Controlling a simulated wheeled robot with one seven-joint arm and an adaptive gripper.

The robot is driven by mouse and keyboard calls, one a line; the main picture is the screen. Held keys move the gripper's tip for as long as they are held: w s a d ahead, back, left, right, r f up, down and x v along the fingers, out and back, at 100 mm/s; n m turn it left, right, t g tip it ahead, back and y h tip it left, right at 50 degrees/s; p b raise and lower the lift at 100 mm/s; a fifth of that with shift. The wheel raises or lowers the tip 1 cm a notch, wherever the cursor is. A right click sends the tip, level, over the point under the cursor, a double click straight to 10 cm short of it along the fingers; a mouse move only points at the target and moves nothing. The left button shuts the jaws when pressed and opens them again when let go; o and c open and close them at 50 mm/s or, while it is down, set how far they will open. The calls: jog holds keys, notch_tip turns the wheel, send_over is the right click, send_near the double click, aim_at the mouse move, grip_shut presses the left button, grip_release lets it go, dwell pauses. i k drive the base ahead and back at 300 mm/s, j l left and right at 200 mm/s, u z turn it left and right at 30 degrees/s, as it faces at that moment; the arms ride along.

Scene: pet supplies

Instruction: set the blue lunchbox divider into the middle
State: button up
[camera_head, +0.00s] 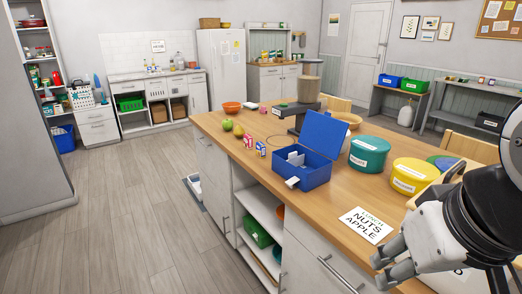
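The blue lunchbox (310,176) stands on the wooden counter with its lid (324,134) raised. A pale grey-white divider piece (296,158) shows inside it, towards the left. I cannot tell exactly how it is seated. A small white tag (292,182) is at the box's front left. My gripper (384,271) is at the lower right, beyond the counter's front edge and well apart from the lunchbox. Its two fingertips look apart, with nothing visible between them.
A card reading "LUNCH NUTS APPLE" (367,224) lies between box and gripper. Green (369,153) and yellow (411,177) lidded tubs stand right of the box. Small blocks (260,149), fruit (228,125) and a dark-based machine (309,100) stand left and behind.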

aim_at(296, 161)
jog(key=i+j, duration=0.1)
jog(key=j, duration=0.25)
jog(key=i+j+z, duration=0.1)
jog(key=j, duration=0.3)
jog(key=i+j, duration=0.1)
jog(key=j, duration=0.25)
jog(key=i+j, duration=0.1)
jog(key=j, duration=0.3)
jog(key=i+j+z, duration=0.1)
jog(key=i+j, duration=0.15)
jog(key=i, duration=0.3)
jog(key=i+j, duration=0.3)
jog(key=i, duration=0.2)
jog(key=i+j+z, duration=0.15)
jog(key=i+j, duration=0.15)
jog(key=i, duration=0.25)
